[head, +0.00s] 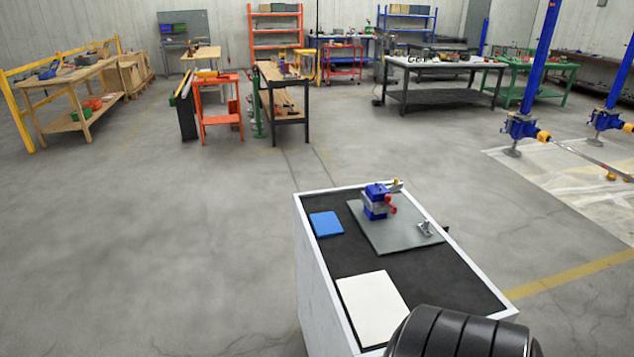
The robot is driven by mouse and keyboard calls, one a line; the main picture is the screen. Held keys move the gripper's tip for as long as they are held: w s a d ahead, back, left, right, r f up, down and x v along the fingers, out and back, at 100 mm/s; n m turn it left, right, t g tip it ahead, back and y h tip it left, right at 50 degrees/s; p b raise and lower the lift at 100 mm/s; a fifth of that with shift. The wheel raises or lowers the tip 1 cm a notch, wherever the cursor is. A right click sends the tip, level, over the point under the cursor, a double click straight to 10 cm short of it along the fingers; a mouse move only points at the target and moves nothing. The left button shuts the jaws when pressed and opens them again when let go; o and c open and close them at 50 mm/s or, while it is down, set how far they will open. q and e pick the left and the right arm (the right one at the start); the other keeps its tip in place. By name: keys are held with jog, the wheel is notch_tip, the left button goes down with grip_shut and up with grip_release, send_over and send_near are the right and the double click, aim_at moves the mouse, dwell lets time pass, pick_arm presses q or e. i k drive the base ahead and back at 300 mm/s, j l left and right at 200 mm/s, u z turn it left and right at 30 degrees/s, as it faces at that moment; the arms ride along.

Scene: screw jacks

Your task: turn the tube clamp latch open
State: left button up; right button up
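A blue clamp-like device (376,206) stands on a grey plate (383,238) on top of a white cabinet with a dark top. A red part (391,204) sticks out on its right side, and a grey band crosses its body. A short piece with a yellow tip (396,183) points right from its top. I cannot tell which part is the latch, or whether it is open. A small silver metal piece (425,229) sits near the plate's right corner. Neither of my grippers shows in the head view.
The white cabinet (315,270) also bears a blue pad (326,223) and a white sheet (371,304). A black ribbed part of mine covers its near right corner. Open floor (150,240) lies left. Workbenches and blue posts stand farther back.

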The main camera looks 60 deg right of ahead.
aim_at(387, 197)
jog(key=i+j+z, duration=0.1)
jog(key=i+j, duration=0.15)
jog(key=i, duration=0.15)
jog(key=i+j+z, duration=0.1)
jog(key=i+j, duration=0.2)
jog(key=i, duration=0.15)
jog(key=i+l+z, duration=0.1)
jog(key=i+z, duration=0.2)
jog(key=z, duration=0.15)
jog(key=i+z, duration=0.3)
jog(key=z, duration=0.2)
jog(key=i+j+z, duration=0.1)
jog(key=i+z, duration=0.2)
jog(key=z, duration=0.15)
